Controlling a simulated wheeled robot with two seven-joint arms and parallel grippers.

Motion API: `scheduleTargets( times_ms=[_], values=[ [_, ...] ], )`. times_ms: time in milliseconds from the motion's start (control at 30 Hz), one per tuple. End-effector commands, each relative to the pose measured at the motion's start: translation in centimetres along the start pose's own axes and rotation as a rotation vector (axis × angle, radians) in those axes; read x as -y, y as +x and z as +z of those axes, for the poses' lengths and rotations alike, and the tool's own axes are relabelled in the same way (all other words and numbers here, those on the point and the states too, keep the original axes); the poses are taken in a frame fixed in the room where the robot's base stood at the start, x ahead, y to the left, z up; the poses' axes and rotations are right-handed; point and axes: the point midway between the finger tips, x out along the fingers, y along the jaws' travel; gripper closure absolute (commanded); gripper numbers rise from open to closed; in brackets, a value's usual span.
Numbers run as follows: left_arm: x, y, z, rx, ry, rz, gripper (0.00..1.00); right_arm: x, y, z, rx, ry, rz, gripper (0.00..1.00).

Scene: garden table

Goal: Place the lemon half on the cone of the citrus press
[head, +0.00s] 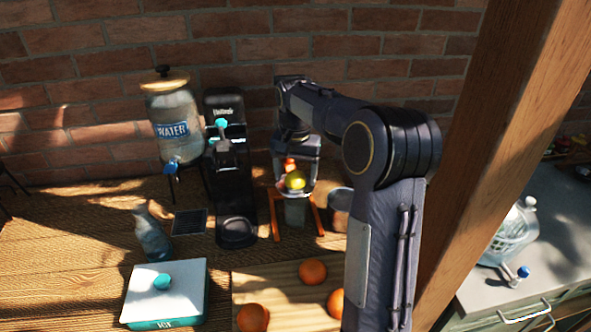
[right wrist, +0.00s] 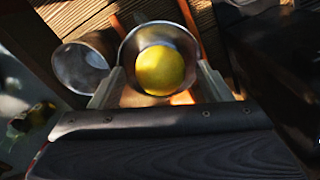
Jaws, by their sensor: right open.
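The yellow lemon half (head: 295,180) sits at the top of the citrus press, which stands on orange legs (head: 276,222). In the right wrist view the lemon half (right wrist: 160,70) lies inside the round metal bowl (right wrist: 130,48) of the press, its rounded side towards the camera. The cone is hidden, so I cannot tell how the lemon half rests on it. My right gripper (head: 299,180) is open above the press. In the wrist view its fingers (right wrist: 160,85) stand apart on either side of the lemon half. My left gripper is in no view.
A metal cup (right wrist: 85,65) stands close beside the press. A black machine (head: 236,228) and a water dispenser (head: 178,125) stand to the left. Oranges (head: 312,271) lie on a board (head: 275,285) in front, with an ice box (head: 165,295) at the front left. A wooden post (head: 500,130) rises at right.

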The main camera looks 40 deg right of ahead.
Motion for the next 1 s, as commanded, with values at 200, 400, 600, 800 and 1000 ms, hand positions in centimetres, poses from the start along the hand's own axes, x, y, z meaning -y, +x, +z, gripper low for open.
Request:
scheduleTargets(
  times_ms=[200, 400, 600, 800, 1000],
  values=[
    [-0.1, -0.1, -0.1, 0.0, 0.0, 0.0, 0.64, 0.1, -2.2, -0.1, -0.004, -0.001, -0.003, 0.29],
    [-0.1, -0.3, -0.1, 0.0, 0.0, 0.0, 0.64, 0.1, -6.6, -0.1, -0.004, -0.001, -0.002, 0.29],
    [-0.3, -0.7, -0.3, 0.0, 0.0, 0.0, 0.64, 0.1, -10.4, -0.1, -0.003, 0.0, -0.001, 0.29],
    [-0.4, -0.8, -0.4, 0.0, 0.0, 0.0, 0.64, 0.1, -12.2, 0.0, -0.001, 0.0, 0.0, 0.29],
    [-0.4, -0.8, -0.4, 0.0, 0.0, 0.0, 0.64, -0.2, -12.4, 0.2, 0.001, -0.009, -0.009, 0.29]
  ],
)
